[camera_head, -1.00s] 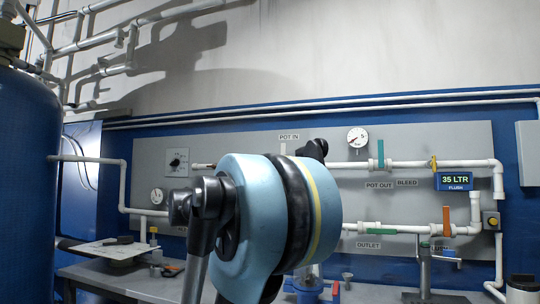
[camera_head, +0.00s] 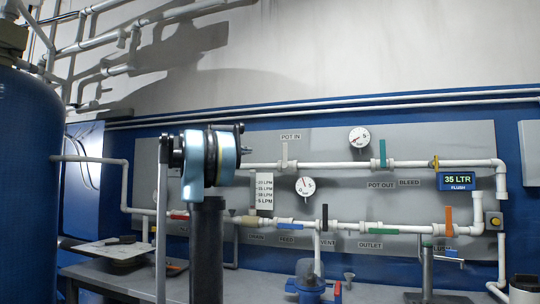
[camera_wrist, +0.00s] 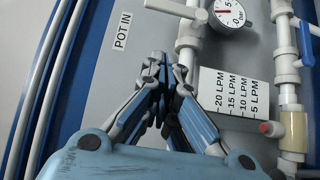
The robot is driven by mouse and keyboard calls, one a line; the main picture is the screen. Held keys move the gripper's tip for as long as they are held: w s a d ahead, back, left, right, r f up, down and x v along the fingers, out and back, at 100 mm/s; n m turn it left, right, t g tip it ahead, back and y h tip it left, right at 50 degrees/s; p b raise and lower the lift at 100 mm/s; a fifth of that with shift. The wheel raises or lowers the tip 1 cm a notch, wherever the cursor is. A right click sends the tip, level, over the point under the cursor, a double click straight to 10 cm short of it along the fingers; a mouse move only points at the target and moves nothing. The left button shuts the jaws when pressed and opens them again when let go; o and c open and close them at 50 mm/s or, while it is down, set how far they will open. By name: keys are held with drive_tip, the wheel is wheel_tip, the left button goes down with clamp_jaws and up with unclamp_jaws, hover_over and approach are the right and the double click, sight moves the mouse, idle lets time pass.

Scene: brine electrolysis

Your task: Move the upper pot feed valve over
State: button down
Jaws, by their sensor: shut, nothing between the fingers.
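The POT IN valve has a pale lever (camera_head: 284,155) standing upright across the upper white pipe, below the POT IN label (camera_head: 291,137). In the wrist view the pale lever (camera_wrist: 170,8) lies at the top edge, extending left from the pipe, near the POT IN label (camera_wrist: 122,31). My gripper (camera_wrist: 158,62) is shut and empty, its fingertips below the lever in the wrist view and apart from it in the picture. How far the fingertips are from the panel I cannot tell.
Below the upper pipe are an LPM scale card (camera_head: 263,190) and a gauge (camera_head: 304,186). The green-handled POT OUT valve (camera_head: 382,154) is to the right. A lower pipe carries red, blue, black, green and orange handles. A grey bench (camera_head: 375,292) with items runs below.

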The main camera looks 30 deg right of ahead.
approach(285, 156)
drive_tip(key=w+d+r, duration=0.2)
drive_tip(key=w+d, duration=0.2)
drive_tip(key=d, duration=0.1)
drive_tip(key=shift+s+d+r, duration=0.2)
drive_tip(key=shift+s+d, duration=0.1)
drive_tip(key=shift+d, duration=0.3)
drive_tip(key=shift+a+r, duration=0.1)
drive_tip(key=shift+s+d+r+m, duration=0.15)
drive_tip(key=shift+s+d+m, duration=0.1)
drive_tip(key=shift+m, duration=0.05)
